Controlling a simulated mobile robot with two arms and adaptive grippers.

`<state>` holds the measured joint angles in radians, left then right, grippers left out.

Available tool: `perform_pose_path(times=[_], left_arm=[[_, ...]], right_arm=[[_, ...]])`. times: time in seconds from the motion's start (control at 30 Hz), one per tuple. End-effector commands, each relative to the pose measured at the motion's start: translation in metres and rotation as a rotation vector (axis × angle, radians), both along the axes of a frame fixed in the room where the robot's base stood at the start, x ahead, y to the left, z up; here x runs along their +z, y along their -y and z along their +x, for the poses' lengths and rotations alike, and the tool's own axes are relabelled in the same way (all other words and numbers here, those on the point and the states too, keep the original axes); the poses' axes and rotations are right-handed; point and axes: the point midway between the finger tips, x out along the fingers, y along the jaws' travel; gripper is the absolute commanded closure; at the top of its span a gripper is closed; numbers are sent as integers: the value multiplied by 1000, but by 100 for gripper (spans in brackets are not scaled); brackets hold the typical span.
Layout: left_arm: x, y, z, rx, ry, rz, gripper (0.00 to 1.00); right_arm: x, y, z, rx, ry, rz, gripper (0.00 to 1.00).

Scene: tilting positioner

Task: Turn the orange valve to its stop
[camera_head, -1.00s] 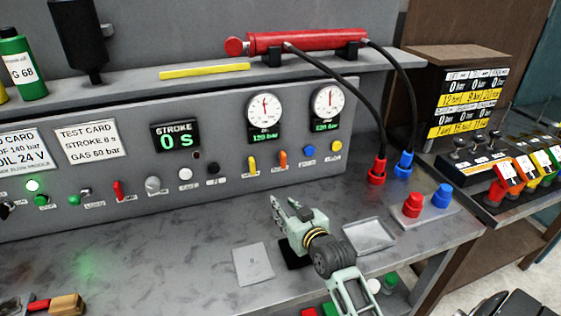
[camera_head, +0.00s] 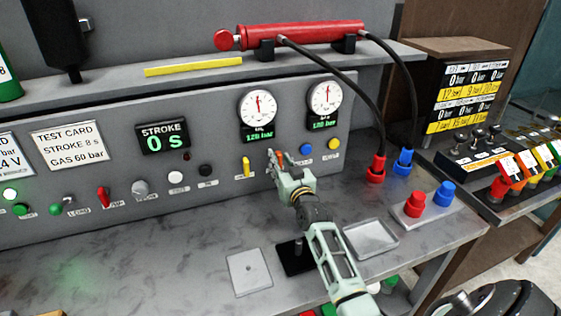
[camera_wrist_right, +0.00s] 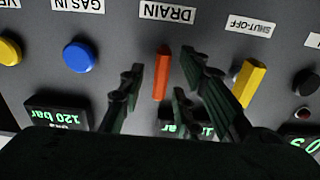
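The orange valve (camera_wrist_right: 162,73) is a small upright lever on the grey panel under the label DRAIN in the right wrist view. In the head view my right gripper (camera_head: 278,163) is at the panel and hides most of the valve. In the right wrist view the right gripper (camera_wrist_right: 162,80) is open, its fingers on both sides of the valve with gaps showing; I see no clear contact. My left gripper is not in view.
A yellow lever (camera_wrist_right: 249,82) labelled SHUT-OFF stands close beside the fingers. A blue knob (camera_wrist_right: 79,57) is on the other side. Two gauges (camera_head: 257,108) sit above. A grey tray (camera_head: 371,238) and red and blue couplings lie on the bench.

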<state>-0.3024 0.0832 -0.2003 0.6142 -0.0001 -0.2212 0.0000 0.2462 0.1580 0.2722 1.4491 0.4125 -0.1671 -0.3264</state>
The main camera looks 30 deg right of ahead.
Motion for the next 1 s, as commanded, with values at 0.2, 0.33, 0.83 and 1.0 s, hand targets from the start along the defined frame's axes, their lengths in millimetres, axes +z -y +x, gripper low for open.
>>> perform_pose_path(times=[0.2,0.33,0.83,1.0], left_arm=[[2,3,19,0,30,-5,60],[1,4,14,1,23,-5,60],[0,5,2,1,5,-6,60],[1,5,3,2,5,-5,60]], right_arm=[[0,0,2,1,0,0,70],[0,0,2,0,0,0,75],[0,0,1,0,0,1,100],[0,0,1,0,4,16,100]])
